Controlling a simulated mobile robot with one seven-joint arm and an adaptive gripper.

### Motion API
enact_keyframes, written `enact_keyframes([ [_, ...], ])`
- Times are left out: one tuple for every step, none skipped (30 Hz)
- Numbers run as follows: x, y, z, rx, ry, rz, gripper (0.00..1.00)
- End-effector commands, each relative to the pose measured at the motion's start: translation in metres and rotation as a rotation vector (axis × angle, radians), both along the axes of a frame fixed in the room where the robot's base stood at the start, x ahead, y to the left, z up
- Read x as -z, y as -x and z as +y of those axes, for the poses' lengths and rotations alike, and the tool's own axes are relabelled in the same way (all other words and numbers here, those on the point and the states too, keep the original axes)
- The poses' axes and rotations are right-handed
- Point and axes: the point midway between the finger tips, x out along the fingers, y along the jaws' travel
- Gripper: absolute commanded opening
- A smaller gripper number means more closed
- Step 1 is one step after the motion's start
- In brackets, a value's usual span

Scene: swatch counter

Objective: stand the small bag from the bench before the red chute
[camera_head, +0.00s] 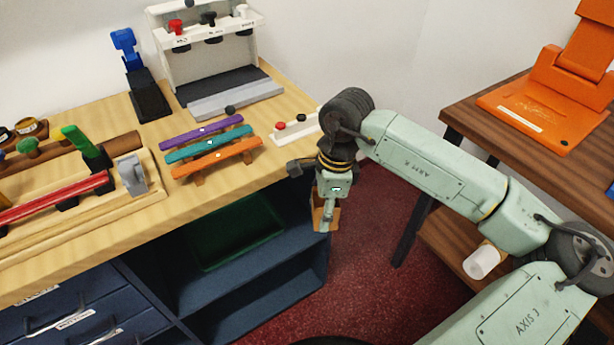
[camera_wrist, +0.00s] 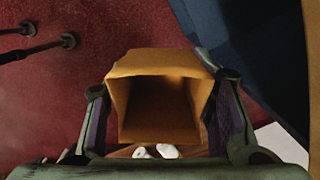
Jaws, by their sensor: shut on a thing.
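My gripper (camera_head: 328,203) is shut on a small orange-tan bag (camera_head: 325,219), one finger on each side. It hangs in the air beyond the right end of the wooden counter, above the red floor. In the wrist view the bag (camera_wrist: 160,65) is upright with its open mouth toward the camera; its inside is dark and looks empty. At the back of the counter a white stand (camera_head: 205,58) has a red knob (camera_head: 176,26), a black knob and a white knob. I cannot tell for sure whether the red one marks the red chute.
The counter (camera_head: 235,192) carries purple, teal and orange bars (camera_head: 218,158), a blue-and-black device (camera_head: 143,85) and a red bar (camera_head: 50,200) on wood. Blue shelving (camera_head: 300,262) stands below it. A brown table (camera_head: 470,105) with an orange device (camera_head: 545,110) is at right.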

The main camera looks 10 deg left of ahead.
Motion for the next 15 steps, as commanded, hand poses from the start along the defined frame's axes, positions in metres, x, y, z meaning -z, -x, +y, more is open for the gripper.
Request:
enact_keyframes([
  [0.024,-0.006,-0.006,-0.087,-0.001,0.007,0.38],
  [0.037,-0.010,-0.009,-0.149,0.000,0.007,0.38],
  [0.055,-0.015,-0.013,-0.230,0.000,0.006,0.38],
  [0.068,-0.020,-0.016,-0.292,0.000,0.006,0.38],
  [0.082,-0.023,-0.019,-0.353,0.000,0.007,0.38],
  [0.100,-0.029,-0.023,-0.436,0.001,0.005,0.38],
  [0.113,-0.033,-0.027,-0.498,0.002,0.006,0.38],
  [0.127,-0.037,-0.030,-0.563,0.003,0.005,0.38],
  [0.146,-0.043,-0.034,-0.647,0.002,0.005,0.38],
  [0.160,-0.047,-0.037,-0.711,0.003,0.005,0.38],
  [0.173,-0.051,-0.040,-0.773,0.002,0.006,0.38],
  [0.191,-0.056,-0.044,-0.858,0.003,0.006,0.38],
  [0.204,-0.060,-0.047,-0.917,0.004,0.005,0.38],
  [0.216,-0.064,-0.050,-0.975,0.004,0.004,0.38],
  [0.231,-0.068,-0.053,-1.044,0.002,0.004,0.38],
])
